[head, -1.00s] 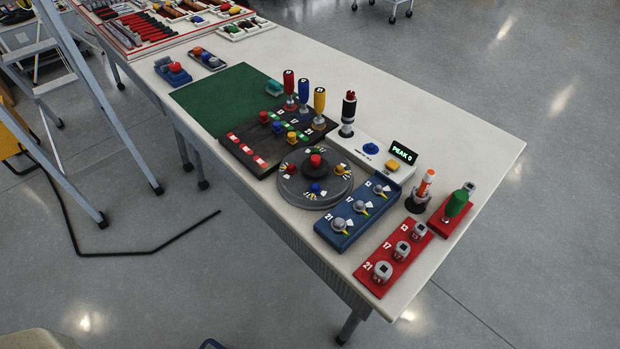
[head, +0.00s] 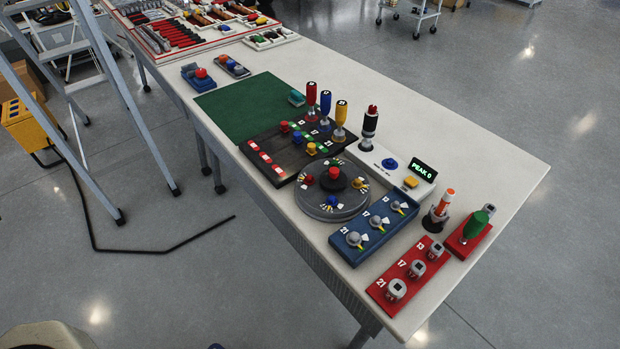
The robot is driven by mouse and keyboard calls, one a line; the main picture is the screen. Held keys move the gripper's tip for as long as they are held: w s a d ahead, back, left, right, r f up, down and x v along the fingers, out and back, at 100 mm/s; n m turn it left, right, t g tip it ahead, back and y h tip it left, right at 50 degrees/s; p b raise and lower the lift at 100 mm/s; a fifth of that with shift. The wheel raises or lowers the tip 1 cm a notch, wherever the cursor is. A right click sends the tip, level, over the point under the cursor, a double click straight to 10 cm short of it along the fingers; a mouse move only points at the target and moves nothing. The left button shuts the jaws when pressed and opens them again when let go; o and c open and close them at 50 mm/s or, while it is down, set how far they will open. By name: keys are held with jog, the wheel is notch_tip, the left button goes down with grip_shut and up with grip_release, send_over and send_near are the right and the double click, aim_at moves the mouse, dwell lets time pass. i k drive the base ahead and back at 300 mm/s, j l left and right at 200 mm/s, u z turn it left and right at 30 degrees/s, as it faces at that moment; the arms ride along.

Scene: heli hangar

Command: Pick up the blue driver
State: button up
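The blue driver (head: 325,108) stands upright at the back of a black board (head: 285,153) on the long white table. It is between a red driver (head: 311,98) on its left and a yellow driver (head: 340,119) on its right, all close together. The lower part of the blue driver is partly hidden among the neighbouring pieces. My gripper does not show in the head view.
A green mat (head: 248,106) lies left of the board. A black driver (head: 369,127) on a white base, a grey turntable (head: 330,198), a blue block (head: 374,229) and red blocks (head: 407,277) stand to the right. A stepladder (head: 95,100) stands left of the table.

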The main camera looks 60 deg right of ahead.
aim_at(326, 96)
jog(key=z, duration=0.65)
jog(key=i+z, duration=0.9)
jog(key=i+j, duration=0.1)
jog(key=i, duration=0.15)
